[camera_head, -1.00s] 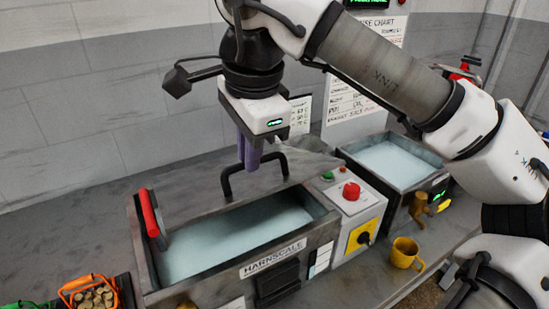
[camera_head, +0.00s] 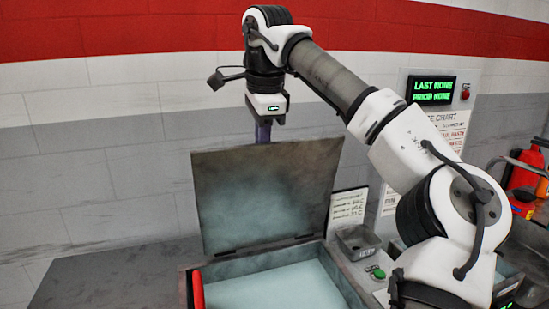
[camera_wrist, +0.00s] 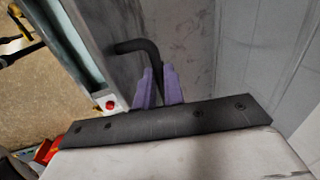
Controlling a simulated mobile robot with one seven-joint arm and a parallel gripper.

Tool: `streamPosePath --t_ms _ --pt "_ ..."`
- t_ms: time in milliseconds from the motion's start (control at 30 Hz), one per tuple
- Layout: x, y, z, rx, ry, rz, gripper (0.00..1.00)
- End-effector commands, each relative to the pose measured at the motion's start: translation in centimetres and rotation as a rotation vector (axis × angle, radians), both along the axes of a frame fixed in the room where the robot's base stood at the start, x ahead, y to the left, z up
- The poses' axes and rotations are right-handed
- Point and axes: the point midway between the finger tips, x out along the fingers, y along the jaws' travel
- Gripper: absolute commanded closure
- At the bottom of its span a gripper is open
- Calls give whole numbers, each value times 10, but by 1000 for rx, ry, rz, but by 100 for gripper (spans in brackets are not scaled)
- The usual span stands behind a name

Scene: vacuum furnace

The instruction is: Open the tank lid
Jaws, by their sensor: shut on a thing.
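The tank lid (camera_head: 265,195) stands raised, near upright, along the back of the tank (camera_head: 350,287), with its broad inner face toward the head camera. The tank below is open and shows a pale blue inside. My gripper (camera_head: 263,132) is at the lid's top edge, its purple fingers partly hidden behind the lid. In the wrist view, my gripper (camera_wrist: 158,85) is shut on the black bent handle (camera_wrist: 138,47) of the lid. The handle is hidden in the head view.
A red grip (camera_head: 197,290) is at the tank's left side. A control box with a green button (camera_head: 379,274) and a small grey bin (camera_head: 358,243) stand to the right. A wall rises behind. The bench left of the tank (camera_head: 110,280) is clear.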

Motion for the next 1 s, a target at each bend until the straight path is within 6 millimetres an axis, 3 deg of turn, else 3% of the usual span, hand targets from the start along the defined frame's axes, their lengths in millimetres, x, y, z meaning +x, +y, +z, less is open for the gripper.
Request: streamPosePath --t_ms 200,400,700,1000 --pt "42 20 -8 -2 13 4 100" --pt "67 30 -13 -4 15 5 100" --pt "85 35 -18 -5 16 4 100" --pt "86 36 -19 -5 16 3 100"
